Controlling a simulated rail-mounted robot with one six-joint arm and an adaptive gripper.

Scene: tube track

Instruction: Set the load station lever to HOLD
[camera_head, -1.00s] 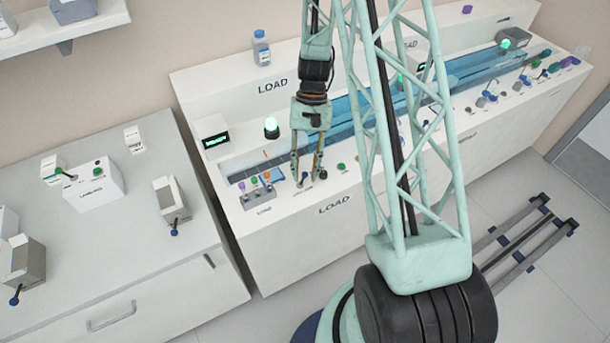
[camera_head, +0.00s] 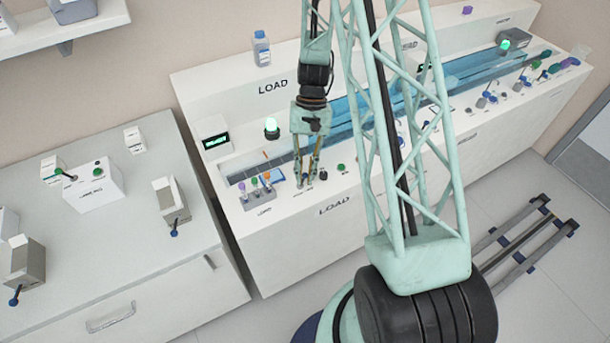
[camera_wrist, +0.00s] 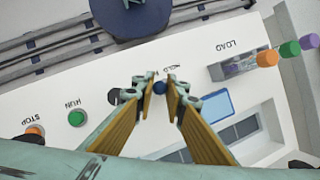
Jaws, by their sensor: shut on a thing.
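The load station lever shows as a small blue knob (camera_wrist: 159,88) between my fingertips in the wrist view. Its shaft and base are hidden, so its exact setting cannot be read. An upside-down label that seems to read HOLD is printed just beyond the knob. My gripper (camera_wrist: 161,84) is shut on the lever's knob, with one yellow-padded finger on each side. In the head view my gripper (camera_head: 305,181) points down at the front ledge of the load station (camera_head: 270,218), right of the tube rack. The knob is hard to make out there.
A rack (camera_head: 263,196) with coloured-cap tubes stands just left of my gripper. A black knob (camera_head: 323,175) and a green button (camera_head: 342,168) are close on the right.

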